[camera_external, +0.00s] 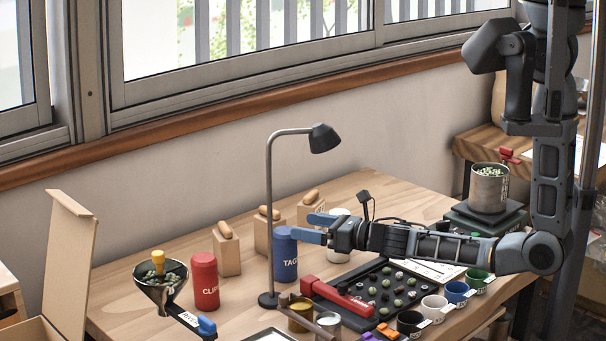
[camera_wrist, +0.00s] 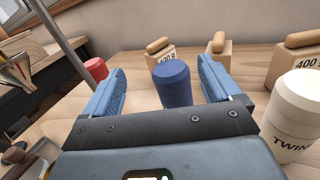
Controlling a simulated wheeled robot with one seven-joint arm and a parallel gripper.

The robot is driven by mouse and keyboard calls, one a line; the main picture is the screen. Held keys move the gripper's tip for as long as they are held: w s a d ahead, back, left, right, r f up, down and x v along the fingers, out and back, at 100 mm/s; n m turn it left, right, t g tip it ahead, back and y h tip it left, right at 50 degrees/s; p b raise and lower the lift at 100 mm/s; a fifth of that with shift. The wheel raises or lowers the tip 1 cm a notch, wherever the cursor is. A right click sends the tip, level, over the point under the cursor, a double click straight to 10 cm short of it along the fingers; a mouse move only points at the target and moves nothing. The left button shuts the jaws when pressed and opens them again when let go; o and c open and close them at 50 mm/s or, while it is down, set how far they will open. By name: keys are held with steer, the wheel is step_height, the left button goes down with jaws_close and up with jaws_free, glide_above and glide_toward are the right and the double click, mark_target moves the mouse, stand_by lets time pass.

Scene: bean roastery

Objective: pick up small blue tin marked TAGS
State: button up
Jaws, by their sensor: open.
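The small blue tin marked TAGS (camera_external: 285,262) stands upright on the wooden table, just behind the lamp pole in the external view. In the wrist view the blue tin (camera_wrist: 173,84) stands ahead, between my two fingers in the picture. My gripper (camera_external: 314,229) has blue fingers and is open, reaching in from the right at about the height of the tin's top. In the wrist view my gripper (camera_wrist: 162,88) is spread wide and empty. The fingers appear short of the tin, and I see no clear contact. The tin's label is hidden in the wrist view.
A red tin (camera_external: 204,281) stands left of the blue tin. The lamp (camera_external: 270,215) rises close beside it. A white TWINE tin (camera_wrist: 297,113) stands right. Wooden weight blocks (camera_external: 227,252) stand behind. A black tray of beans (camera_external: 375,292) lies in front.

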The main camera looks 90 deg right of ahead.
mark_target(296, 252)
steer(key=shift+n, duration=0.3)
steer(key=f+b, duration=0.4)
steer(key=f, duration=0.1)
steer(key=d+f+b, duration=0.1)
steer(key=f+b, duration=0.1)
steer(key=f, duration=0.1)
steer(key=shift+w+f, duration=0.15)
steer(key=shift+w, duration=0.2)
steer(key=shift+w+d+r+p, duration=0.15)
steer(key=shift+w+d, duration=0.05)
steer(key=shift+w, duration=0.3)
steer(key=shift+w+d+r+p, duration=0.15)
steer(key=shift+w+d, duration=0.05)
steer(key=shift+w, duration=0.3)
steer(key=shift+x, duration=2.7)
steer(key=shift+c, duration=0.3)
steer(key=c, duration=1.2)
